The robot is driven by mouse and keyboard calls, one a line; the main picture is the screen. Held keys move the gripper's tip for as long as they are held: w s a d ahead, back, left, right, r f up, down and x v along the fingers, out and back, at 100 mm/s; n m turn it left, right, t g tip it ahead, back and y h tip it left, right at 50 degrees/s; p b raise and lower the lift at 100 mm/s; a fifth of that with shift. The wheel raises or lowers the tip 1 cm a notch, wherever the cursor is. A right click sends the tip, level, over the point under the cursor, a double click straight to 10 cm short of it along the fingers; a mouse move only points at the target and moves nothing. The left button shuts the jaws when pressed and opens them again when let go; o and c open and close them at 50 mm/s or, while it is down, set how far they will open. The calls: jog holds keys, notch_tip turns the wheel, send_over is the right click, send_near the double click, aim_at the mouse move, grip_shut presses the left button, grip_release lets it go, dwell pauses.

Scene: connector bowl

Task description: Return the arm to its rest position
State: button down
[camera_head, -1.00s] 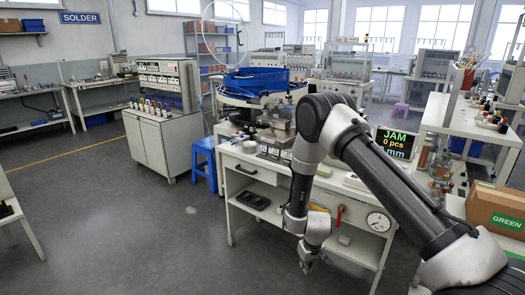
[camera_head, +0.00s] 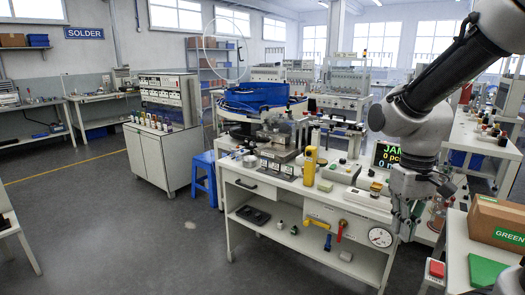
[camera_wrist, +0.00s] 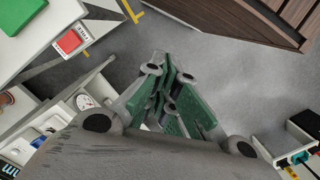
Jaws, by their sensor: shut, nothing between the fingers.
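My arm comes in from the top right of the head view and bends down at the elbow. My gripper (camera_head: 408,226) hangs at the front right corner of the white workbench (camera_head: 262,182), to the right of the round dial. In the wrist view my gripper (camera_wrist: 168,85) shows green-padded fingers closed together with nothing between them. Grey floor shows beyond the fingertips. I cannot tell from the head view how far the gripper is from the bench edge.
A blue bowl feeder (camera_head: 262,100), a yellow upright tool (camera_head: 310,165) and a JAM display (camera_head: 388,155) stand on the bench. A cardboard box (camera_head: 497,220), green sheet (camera_head: 487,271) and red button box (camera_head: 436,269) are at right. Open floor lies left, with a blue stool (camera_head: 204,175).

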jog(key=s+d+r+m+t, duration=0.1)
jog(key=s+d+r+t, duration=0.4)
jog(key=r, duration=0.5)
jog(key=shift+s+d+r+t, duration=0.15)
jog(key=shift+s+r+t, duration=0.15)
jog(key=shift+s, duration=0.65)
